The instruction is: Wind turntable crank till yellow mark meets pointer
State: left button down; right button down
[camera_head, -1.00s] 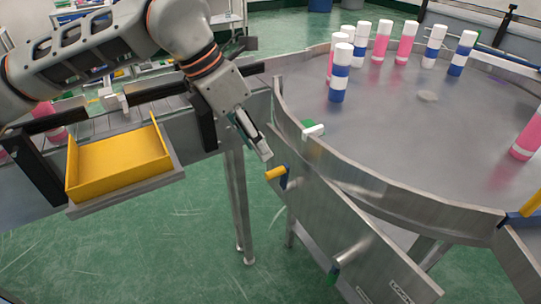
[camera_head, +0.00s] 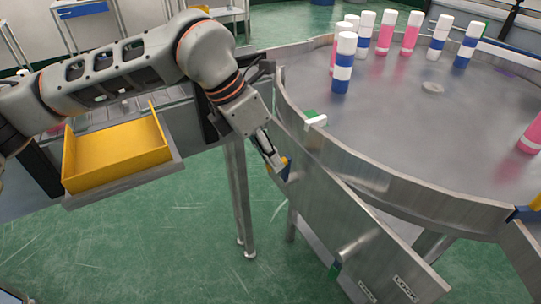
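The crank's yellow handle (camera_head: 285,162) sits on a blue arm at the left end of the steel side panel, mostly hidden by my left gripper. My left gripper (camera_head: 279,166) points down at the handle, with its fingers against or around it; the gap between the fingers cannot be made out. The round grey turntable (camera_head: 420,140) carries blue-and-white cans (camera_head: 343,65) and pink-and-white cans (camera_head: 386,35). A white and green piece (camera_head: 316,121) sits at its left rim; I cannot tell whether it is the pointer. A yellow mark cannot be made out clearly. My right gripper is not in view.
A lever with a green end (camera_head: 350,250) sticks out of the lower panel near a "LOCK" label (camera_head: 404,289). A yellow bin (camera_head: 117,157) stands at the left. A blue and yellow part (camera_head: 525,213) is at the right edge. Green floor is open below.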

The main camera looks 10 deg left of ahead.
pick_arm(q)
jog(key=w+a+g+h, duration=0.1)
jog(key=w+g, duration=0.1)
jog(key=w+a+f+n+g+h+b, duration=0.1)
jog(key=w+a+g+h, duration=0.1)
jog(key=shift+w, duration=0.15)
dwell(0.7)
jog(key=c, duration=2)
grip_release()
jog(key=shift+s+d+r, duration=0.1)
jog(key=shift+s, duration=0.1)
jog(key=shift+c, duration=0.2)
jog(key=v, duration=1.2)
jog(key=shift+w, duration=0.1)
